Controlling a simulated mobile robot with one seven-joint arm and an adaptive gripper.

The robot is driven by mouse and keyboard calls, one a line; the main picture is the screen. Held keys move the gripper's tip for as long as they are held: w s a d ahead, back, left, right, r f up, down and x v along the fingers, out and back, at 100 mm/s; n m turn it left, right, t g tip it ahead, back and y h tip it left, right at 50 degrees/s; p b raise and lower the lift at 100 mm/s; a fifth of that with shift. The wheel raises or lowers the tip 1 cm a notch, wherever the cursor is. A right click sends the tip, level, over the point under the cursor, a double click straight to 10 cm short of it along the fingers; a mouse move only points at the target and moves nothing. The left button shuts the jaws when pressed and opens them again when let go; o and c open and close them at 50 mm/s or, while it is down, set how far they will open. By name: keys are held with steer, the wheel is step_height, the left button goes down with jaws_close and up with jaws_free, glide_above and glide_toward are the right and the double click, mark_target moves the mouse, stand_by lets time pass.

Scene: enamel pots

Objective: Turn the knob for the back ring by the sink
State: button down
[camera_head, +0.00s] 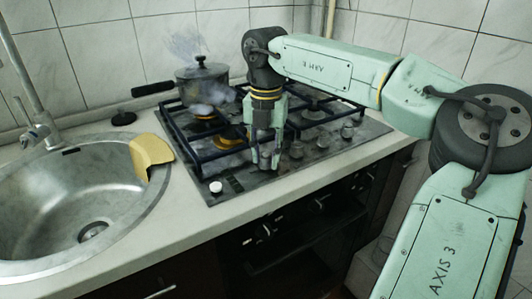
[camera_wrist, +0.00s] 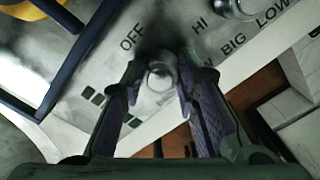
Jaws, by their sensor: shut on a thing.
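My gripper (camera_head: 268,163) points down at the front left of the stove's control panel. In the wrist view, its two fingers (camera_wrist: 160,88) stand on either side of a round metallic knob (camera_wrist: 159,75) and are shut on it. The panel around the knob has OFF, HI, BIG and LOW printed on it. In the head view the gripper hides this knob. Several other knobs (camera_head: 322,140) stand in a row to its right. The knob's pointer mark is too blurred to read. The stove (camera_head: 205,180) has black grates, with the sink (camera_head: 150,205) to its left.
A lidded pot (camera_head: 203,82) with a long black handle stands on the back left ring, with steam or smoke around it. A yellow cloth (camera_head: 151,151) hangs over the sink rim. A white round piece (camera_head: 216,187) sits at the stove's front left corner. The counter front is clear.

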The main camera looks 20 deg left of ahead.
steer(key=c, duration=1.2)
jaws_free()
steer(key=shift+r, duration=0.1)
step_height(320, 180, up, 12)
steer(key=shift+f, duration=0.1)
